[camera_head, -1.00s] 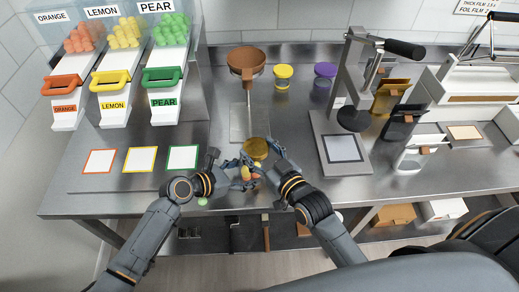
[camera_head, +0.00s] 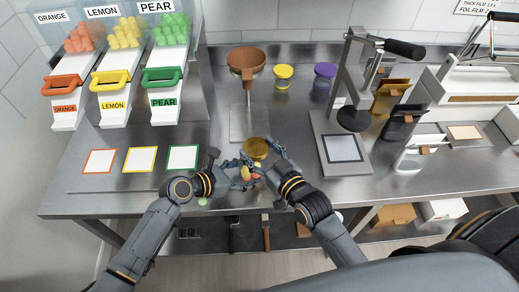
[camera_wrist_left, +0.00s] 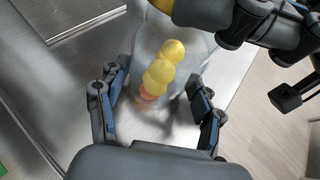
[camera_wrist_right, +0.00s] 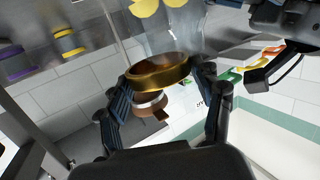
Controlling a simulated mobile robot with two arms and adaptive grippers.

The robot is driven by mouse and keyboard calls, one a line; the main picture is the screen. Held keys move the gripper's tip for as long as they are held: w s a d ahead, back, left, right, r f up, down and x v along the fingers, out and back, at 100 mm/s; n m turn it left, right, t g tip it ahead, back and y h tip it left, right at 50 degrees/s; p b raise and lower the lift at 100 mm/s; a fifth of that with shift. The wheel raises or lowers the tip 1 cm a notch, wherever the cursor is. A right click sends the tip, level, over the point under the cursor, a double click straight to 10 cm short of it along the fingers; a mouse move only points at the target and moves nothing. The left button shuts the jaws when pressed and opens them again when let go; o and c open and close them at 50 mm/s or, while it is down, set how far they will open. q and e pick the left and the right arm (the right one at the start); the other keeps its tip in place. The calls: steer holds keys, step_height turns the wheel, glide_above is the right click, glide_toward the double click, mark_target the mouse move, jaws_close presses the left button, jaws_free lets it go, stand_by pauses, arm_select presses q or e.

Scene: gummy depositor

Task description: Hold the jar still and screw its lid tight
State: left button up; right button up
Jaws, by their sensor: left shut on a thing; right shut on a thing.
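A clear jar (camera_wrist_left: 184,75) holds several yellow candies and an orange one. A gold lid (camera_head: 255,147) sits on the top of the jar; it also shows in the right wrist view (camera_wrist_right: 157,74). My left gripper (camera_head: 243,181) is shut around the jar's body, with a finger on each side in the left wrist view (camera_wrist_left: 158,106). My right gripper (camera_head: 266,160) is shut on the gold lid, with its fingers on either side of the rim in the right wrist view (camera_wrist_right: 160,88). The fingers hide part of the jar in the head view.
Bordered mats (camera_head: 182,157) lie on the left.

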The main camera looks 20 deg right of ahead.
mark_target(254, 157)
steer(key=c, duration=0.3)
steer(key=shift+c, duration=0.4)
steer(key=r, duration=0.1)
steer(key=s+a+r, duration=0.1)
steer(key=r, duration=0.1)
steer(key=a+r, duration=0.1)
steer(key=r, duration=0.1)
steer(key=shift+s+r, duration=0.15)
steer(key=shift+r, duration=0.1)
steer(key=shift+f, duration=2.75)
steer(key=shift+f, duration=0.15)
